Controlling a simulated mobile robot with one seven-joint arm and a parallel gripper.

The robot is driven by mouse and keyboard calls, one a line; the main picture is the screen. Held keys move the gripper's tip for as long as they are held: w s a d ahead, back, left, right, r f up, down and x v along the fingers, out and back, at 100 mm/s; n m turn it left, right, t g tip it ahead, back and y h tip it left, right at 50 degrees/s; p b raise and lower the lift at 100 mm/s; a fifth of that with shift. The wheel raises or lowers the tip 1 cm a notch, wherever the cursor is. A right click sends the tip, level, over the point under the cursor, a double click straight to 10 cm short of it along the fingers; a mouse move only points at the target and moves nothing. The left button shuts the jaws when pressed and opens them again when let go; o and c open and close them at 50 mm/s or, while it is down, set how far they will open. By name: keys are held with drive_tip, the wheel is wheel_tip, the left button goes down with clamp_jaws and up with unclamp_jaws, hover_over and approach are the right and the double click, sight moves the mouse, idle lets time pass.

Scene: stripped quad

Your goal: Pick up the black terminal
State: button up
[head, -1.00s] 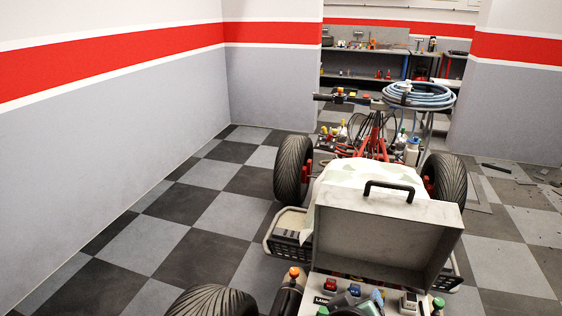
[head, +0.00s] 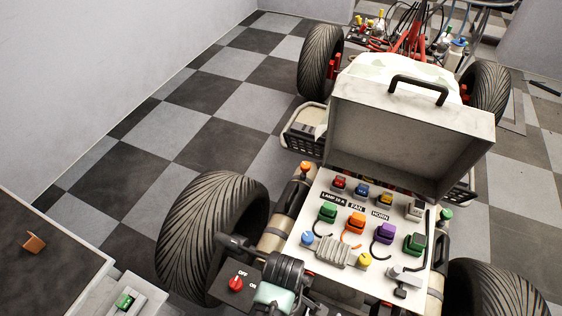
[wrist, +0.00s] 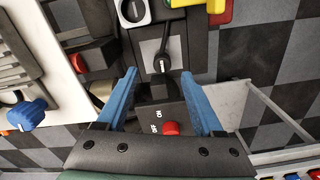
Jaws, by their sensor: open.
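My gripper (wrist: 159,74) shows in the wrist view with its two blue fingers apart and nothing held between them. A small black block (wrist: 157,90) lies between and beyond the fingers, next to a dark plate marked OFF and ON with a red knob (wrist: 171,128). A black lever (wrist: 163,55) on a grey plate is just above it. In the head view a black fitting (head: 403,285) sits on the lower right of the white panel (head: 300,232). I cannot tell which of these dark parts is the black terminal. My fingers are not clear in the head view.
The panel carries green (head: 327,212), orange (head: 353,223) and purple (head: 382,233) connectors. A raised metal lid (head: 400,150) stands behind it. Large tyres (head: 213,235) flank it. A dark-topped table (head: 45,262) is at the lower left. Open checkered floor lies left.

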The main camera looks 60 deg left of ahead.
drive_tip(key=f, duration=0.5)
drive_tip(key=shift+s+a+f+b, duration=0.1)
drive_tip(key=shift+s+b, duration=0.15)
drive_tip(key=shift+b, duration=0.1)
clamp_jaws()
